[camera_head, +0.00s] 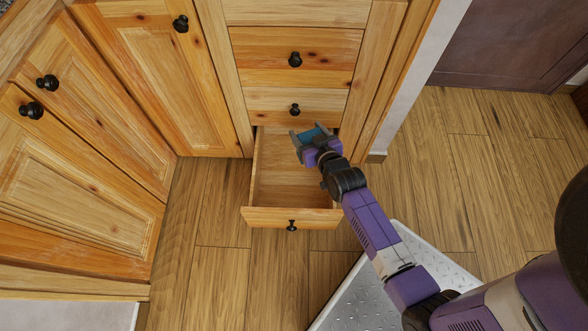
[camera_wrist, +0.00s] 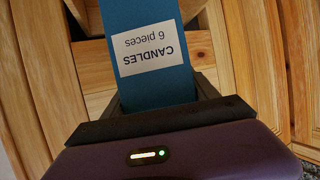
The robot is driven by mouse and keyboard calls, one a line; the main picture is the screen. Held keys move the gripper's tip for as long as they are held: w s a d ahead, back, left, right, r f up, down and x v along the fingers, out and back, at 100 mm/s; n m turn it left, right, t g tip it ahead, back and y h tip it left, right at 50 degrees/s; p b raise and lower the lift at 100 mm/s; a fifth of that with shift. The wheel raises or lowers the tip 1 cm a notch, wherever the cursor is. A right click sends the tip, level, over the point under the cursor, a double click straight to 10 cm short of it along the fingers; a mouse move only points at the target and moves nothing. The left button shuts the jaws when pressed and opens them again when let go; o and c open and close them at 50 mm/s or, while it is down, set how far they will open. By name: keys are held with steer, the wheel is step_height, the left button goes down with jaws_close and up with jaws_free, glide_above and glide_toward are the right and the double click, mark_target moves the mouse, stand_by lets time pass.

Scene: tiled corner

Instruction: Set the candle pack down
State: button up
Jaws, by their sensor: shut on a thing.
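The candle pack (camera_wrist: 148,45) is a blue box with a white label reading "CANDLES 6 pieces", upside down in the wrist view. My gripper (camera_head: 311,137) is shut on it, and a small blue part of the pack (camera_head: 312,134) shows between the fingers in the head view. In the head view the gripper and pack appear over the back right of an open bottom drawer (camera_head: 290,217). The height of the pack above the drawer floor is hard to tell. The visible part of the drawer floor looks empty; my gripper and arm hide its right back corner.
Closed drawers (camera_head: 294,103) are above the open one. Wooden cabinet doors (camera_head: 80,185) with black knobs stand to the left. A wall edge (camera_head: 402,85) is close to the right of the drawers. Wooden floor (camera_head: 218,280) lies clear in front.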

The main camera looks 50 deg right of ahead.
steer(key=shift+s+d+f+b, duration=0.1)
steer(key=shift+d+f+b, duration=0.15)
steer(key=shift+f, duration=0.3)
steer(key=shift+s+d+f+b, duration=0.15)
steer(key=shift+d+f, duration=0.15)
steer(key=shift+f, duration=0.2)
step_height(320, 180, down, 14)
steer(key=b, duration=0.8)
steer(key=w+d+f+b, duration=0.1)
steer(key=w+d+b, duration=0.2)
steer(key=w, duration=0.4)
steer(key=shift+d+b, duration=0.3)
steer(key=shift+d, duration=0.25)
steer(key=shift+f, duration=0.15)
steer(key=o, duration=1.6)
